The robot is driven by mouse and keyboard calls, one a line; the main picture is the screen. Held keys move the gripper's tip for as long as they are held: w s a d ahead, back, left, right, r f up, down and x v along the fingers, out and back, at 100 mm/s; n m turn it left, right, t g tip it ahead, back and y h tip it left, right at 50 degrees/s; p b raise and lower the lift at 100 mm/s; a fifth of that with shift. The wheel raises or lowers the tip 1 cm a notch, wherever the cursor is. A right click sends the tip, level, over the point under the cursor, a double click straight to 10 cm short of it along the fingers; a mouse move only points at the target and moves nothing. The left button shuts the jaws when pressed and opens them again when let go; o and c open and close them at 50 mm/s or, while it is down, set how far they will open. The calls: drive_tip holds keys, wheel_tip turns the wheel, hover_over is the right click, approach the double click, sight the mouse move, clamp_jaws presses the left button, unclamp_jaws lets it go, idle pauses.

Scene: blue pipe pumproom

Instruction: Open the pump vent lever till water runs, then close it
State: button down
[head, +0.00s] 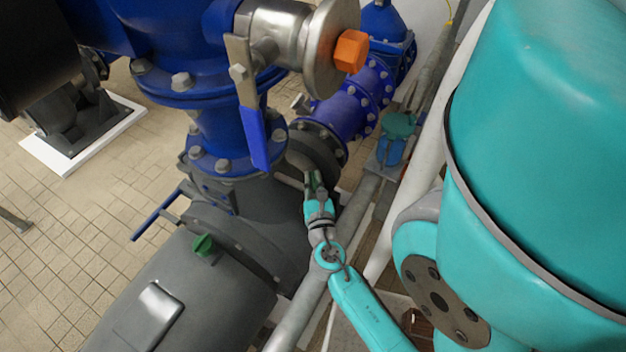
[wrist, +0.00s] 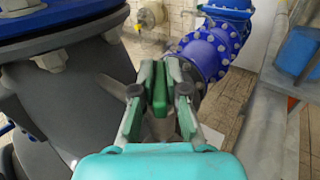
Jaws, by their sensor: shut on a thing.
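My gripper (wrist: 160,88) is in the middle of the wrist view, its fingers closed around a narrow upright green piece (wrist: 160,95), which looks like the vent lever. The fingers hide much of it, and its pivot and outlet cannot be made out. In the head view my gripper (head: 315,183) is small and reaches to the right side of the grey pump body (head: 240,235), below the blue pipework. No running water can be seen in either view.
A green knob (head: 203,245) sits on top of the grey casing. A larger valve with a blue lever (head: 254,138) and orange cap (head: 350,52) stands above. Blue flanged pipe (head: 350,112) runs behind. A pale pipe (head: 425,145) lies right of my gripper. Tiled floor is open at left.

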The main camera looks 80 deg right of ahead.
drive_tip(key=m+g, duration=0.2)
drive_tip(key=g, duration=0.1)
drive_tip(key=m+g+h, duration=0.1)
drive_tip(key=m+g, duration=0.1)
drive_tip(key=g, duration=0.1)
drive_tip(key=shift+w+h, duration=0.15)
drive_tip(key=shift+h, duration=0.15)
drive_tip(key=shift+m+g, duration=1.8)
drive_tip(key=shift+g, duration=1.4)
drive_tip(key=c, duration=1.2)
unclamp_jaws()
drive_tip(key=shift+a, duration=0.1)
drive_tip(key=v, duration=1.1)
drive_tip(key=shift+a+r, duration=0.3)
drive_tip(key=shift+a, duration=0.1)
